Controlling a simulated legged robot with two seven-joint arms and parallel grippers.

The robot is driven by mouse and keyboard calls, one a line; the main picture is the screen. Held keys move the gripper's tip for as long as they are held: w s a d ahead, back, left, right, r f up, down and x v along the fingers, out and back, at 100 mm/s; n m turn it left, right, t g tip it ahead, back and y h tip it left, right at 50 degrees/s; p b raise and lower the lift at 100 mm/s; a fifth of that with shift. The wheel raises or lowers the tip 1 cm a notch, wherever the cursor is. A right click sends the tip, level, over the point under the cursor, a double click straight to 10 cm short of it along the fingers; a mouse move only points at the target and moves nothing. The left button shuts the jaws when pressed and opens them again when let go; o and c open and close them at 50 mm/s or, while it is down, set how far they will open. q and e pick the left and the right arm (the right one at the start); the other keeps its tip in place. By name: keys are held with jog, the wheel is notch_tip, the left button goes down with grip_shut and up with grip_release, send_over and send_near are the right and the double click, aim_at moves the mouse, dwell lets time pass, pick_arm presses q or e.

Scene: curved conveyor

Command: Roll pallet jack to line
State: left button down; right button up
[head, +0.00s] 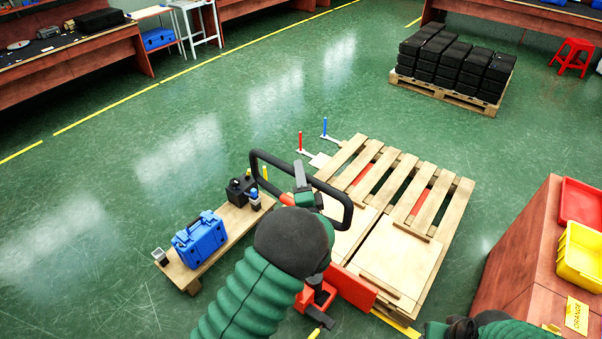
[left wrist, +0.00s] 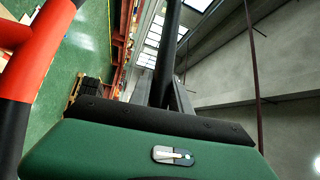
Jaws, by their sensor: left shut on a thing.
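The pallet jack has a black looped handle (head: 335,188) and a red body (head: 350,288) in the head view. Its red forks show between the slats of an empty wooden pallet (head: 405,262).
A low wooden board (head: 225,232) with a blue case (head: 200,238) lies left of the jack. A loaded pallet (head: 440,88) stands at the back right. A reddish bench (head: 515,250) with red and yellow bins stands at right.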

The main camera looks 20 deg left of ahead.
pick_arm(q)
jog(key=shift+a, duration=0.4)
